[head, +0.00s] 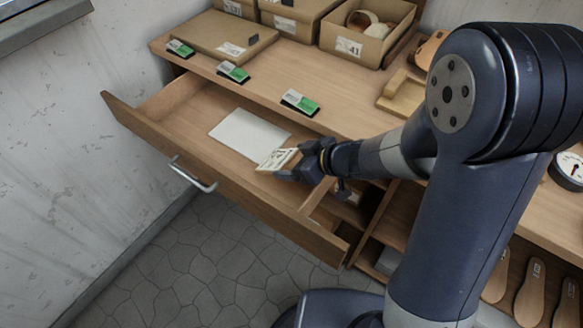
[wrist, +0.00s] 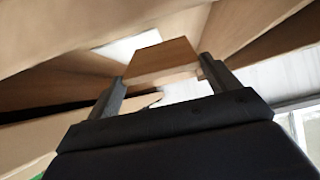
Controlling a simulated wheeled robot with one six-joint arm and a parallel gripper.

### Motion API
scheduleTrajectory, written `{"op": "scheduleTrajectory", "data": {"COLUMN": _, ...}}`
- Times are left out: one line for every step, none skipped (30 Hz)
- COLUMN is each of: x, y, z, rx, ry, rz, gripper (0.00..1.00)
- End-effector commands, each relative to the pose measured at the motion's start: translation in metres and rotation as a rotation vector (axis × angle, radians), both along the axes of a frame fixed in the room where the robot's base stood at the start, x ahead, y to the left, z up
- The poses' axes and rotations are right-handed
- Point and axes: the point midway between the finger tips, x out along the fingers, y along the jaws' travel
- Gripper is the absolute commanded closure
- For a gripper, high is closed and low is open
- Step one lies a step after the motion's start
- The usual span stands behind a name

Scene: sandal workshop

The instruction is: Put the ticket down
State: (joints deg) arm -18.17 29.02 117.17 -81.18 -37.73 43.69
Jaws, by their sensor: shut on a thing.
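The ticket (head: 277,158) is a small pale card with dark print in the head view. My gripper (head: 298,165) is shut on its near right edge and holds it tilted over the open drawer (head: 183,105). In the wrist view a flat brown piece (wrist: 162,62) sits between the two fingers (wrist: 163,82); it appears to be the plain back of the ticket. A white sheet (head: 249,135) lies flat on the drawer floor, just behind and left of the ticket. The gap between ticket and drawer floor cannot be judged.
The drawer front has a metal handle (head: 193,174). Cardboard boxes (head: 365,38) and a flat box (head: 217,38) stand at the back. A wooden piece (head: 402,93) lies nearby. Sandal soles (head: 530,292) are on a shelf below right.

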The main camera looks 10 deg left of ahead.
Motion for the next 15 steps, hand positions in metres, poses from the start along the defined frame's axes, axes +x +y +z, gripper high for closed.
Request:
{"op": "scheduleTrajectory", "data": {"x": 0.000, "y": 0.000, "z": -0.007, "rx": 0.000, "ry": 0.002, "rz": 0.000, "gripper": 0.40}}
{"op": "scheduleTrajectory", "data": {"x": 0.000, "y": 0.000, "z": -0.011, "rx": 0.000, "ry": 0.002, "rz": 0.000, "gripper": 0.40}}
{"op": "scheduleTrajectory", "data": {"x": 0.000, "y": 0.000, "z": -0.018, "rx": 0.000, "ry": 0.003, "rz": -0.001, "gripper": 0.40}}
{"op": "scheduleTrajectory", "data": {"x": 0.000, "y": 0.000, "z": -0.023, "rx": -0.001, "ry": 0.003, "rz": 0.000, "gripper": 0.40}}
{"op": "scheduleTrajectory", "data": {"x": 0.000, "y": 0.000, "z": -0.028, "rx": 0.000, "ry": 0.003, "rz": -0.001, "gripper": 0.40}}
{"op": "scheduleTrajectory", "data": {"x": 0.000, "y": 0.000, "z": -0.032, "rx": 0.000, "ry": 0.002, "rz": 0.000, "gripper": 0.40}}
{"op": "scheduleTrajectory", "data": {"x": 0.000, "y": 0.000, "z": -0.035, "rx": 0.000, "ry": 0.002, "rz": 0.000, "gripper": 0.40}}
{"op": "scheduleTrajectory", "data": {"x": 0.000, "y": 0.000, "z": -0.037, "rx": 0.000, "ry": 0.002, "rz": 0.000, "gripper": 0.40}}
{"op": "scheduleTrajectory", "data": {"x": 0.000, "y": 0.000, "z": -0.039, "rx": 0.001, "ry": 0.001, "rz": -0.001, "gripper": 0.40}}
{"op": "scheduleTrajectory", "data": {"x": 0.000, "y": 0.000, "z": -0.039, "rx": 0.000, "ry": 0.001, "rz": -0.001, "gripper": 0.40}}
{"op": "scheduleTrajectory", "data": {"x": 0.000, "y": 0.000, "z": -0.039, "rx": 0.000, "ry": -0.001, "rz": -0.001, "gripper": 0.40}}
{"op": "scheduleTrajectory", "data": {"x": 0.000, "y": 0.000, "z": -0.038, "rx": 0.000, "ry": -0.001, "rz": -0.001, "gripper": 0.40}}
{"op": "scheduleTrajectory", "data": {"x": 0.000, "y": 0.000, "z": -0.038, "rx": 0.000, "ry": -0.001, "rz": -0.001, "gripper": 0.40}}
{"op": "scheduleTrajectory", "data": {"x": 0.000, "y": 0.000, "z": -0.037, "rx": 0.000, "ry": -0.001, "rz": -0.001, "gripper": 0.40}}
{"op": "scheduleTrajectory", "data": {"x": 0.000, "y": 0.000, "z": -0.037, "rx": 0.000, "ry": -0.001, "rz": -0.001, "gripper": 0.40}}
